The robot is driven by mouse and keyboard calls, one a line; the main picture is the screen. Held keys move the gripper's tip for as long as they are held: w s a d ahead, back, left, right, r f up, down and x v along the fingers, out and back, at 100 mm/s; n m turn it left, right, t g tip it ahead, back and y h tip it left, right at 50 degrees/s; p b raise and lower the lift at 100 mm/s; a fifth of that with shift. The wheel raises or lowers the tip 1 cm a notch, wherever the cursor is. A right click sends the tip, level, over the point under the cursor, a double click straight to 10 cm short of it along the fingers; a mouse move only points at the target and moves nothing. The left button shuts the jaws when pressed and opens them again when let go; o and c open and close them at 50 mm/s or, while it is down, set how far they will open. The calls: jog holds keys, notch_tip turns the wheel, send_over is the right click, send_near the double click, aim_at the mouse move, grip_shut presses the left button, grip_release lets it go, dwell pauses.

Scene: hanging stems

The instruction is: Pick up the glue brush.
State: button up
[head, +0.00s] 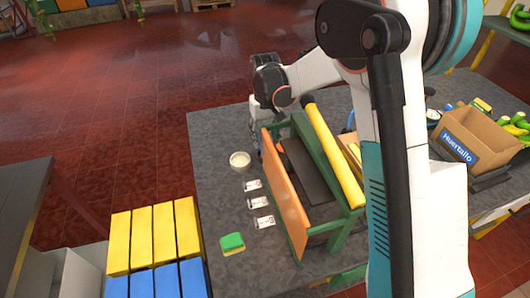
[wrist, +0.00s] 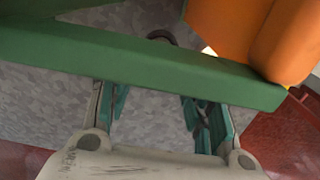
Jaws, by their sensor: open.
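I cannot make out the glue brush in either view. My gripper (wrist: 156,104) is open, with its two teal fingers apart and nothing seen between them. A green beam (wrist: 140,60) crosses the wrist view in front of the fingers and hides their tips. Beyond the beam, part of a dark curved rim (wrist: 162,35) shows over the grey tabletop; I cannot tell what it belongs to. In the head view my gripper is at the far end of the green frame (head: 328,150), partly hidden by it and by my arm.
The frame carries a yellow bar (head: 333,152) and an orange panel (head: 286,195). A cardboard box (head: 480,137) is at right.

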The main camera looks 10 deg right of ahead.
notch_tip(320, 180, down, 3)
jog(key=shift+r+b, duration=0.1)
jog(key=shift+b, duration=0.2)
grip_shut()
jog(key=shift+r, duration=0.1)
notch_tip(320, 180, up, 20)
jog(key=p, duration=0.5)
